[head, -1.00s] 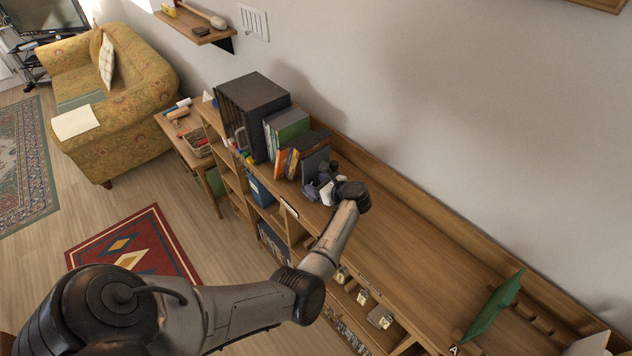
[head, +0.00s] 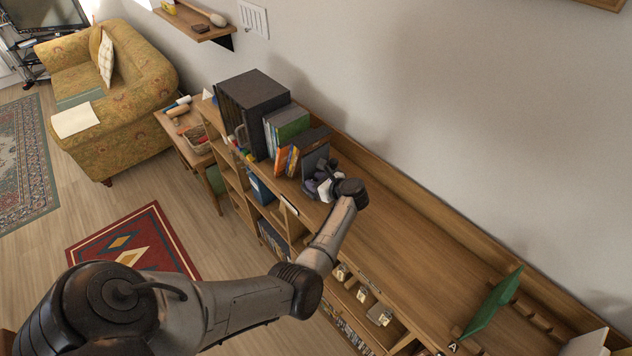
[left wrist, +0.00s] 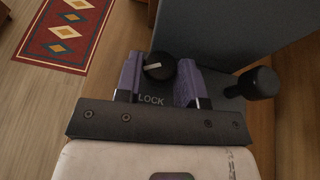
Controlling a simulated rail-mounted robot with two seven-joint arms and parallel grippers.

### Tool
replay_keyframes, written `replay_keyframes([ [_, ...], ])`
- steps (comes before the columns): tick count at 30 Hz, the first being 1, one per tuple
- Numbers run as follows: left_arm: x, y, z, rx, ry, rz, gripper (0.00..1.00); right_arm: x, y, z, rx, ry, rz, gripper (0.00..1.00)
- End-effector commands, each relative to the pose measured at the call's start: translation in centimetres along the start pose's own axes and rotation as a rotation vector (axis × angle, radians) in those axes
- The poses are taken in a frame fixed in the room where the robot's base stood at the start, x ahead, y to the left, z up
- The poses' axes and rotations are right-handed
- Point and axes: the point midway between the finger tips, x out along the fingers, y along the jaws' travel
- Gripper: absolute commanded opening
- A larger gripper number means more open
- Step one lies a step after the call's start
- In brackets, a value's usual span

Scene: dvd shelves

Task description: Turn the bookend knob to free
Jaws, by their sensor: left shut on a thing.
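The bookend is a dark grey upright plate (left wrist: 215,30) with a base marked LOCK, on the shelf top. It also shows in the head view (head: 314,160), beside the leaning books. A round black knob (left wrist: 158,66) with a pale pointer line sits on its base. My left gripper (left wrist: 158,80), with purple fingers, is shut on this knob, one finger on each side. In the head view the gripper (head: 322,184) is at the bookend, partly hidden by my wrist. A second black knob or post (left wrist: 258,84) stands just right of the fingers. My right gripper is not in view.
Orange and other books (head: 286,160) and a black case (head: 252,108) stand left of the bookend. The wooden shelf top (head: 410,235) to the right is clear up to a green panel (head: 494,300). A wall runs behind.

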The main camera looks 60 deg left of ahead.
Motion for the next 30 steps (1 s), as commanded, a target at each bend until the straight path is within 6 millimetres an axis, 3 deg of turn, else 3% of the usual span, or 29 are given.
replay_keyframes([
  [12, 0.0, 0.4, 0.0, 0.056, 0.0, -0.139, 0.12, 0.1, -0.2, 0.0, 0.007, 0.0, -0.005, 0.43],
  [30, 0.1, 0.9, 0.3, 0.186, -0.001, -0.444, 0.12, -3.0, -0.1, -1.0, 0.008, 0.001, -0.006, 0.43],
])
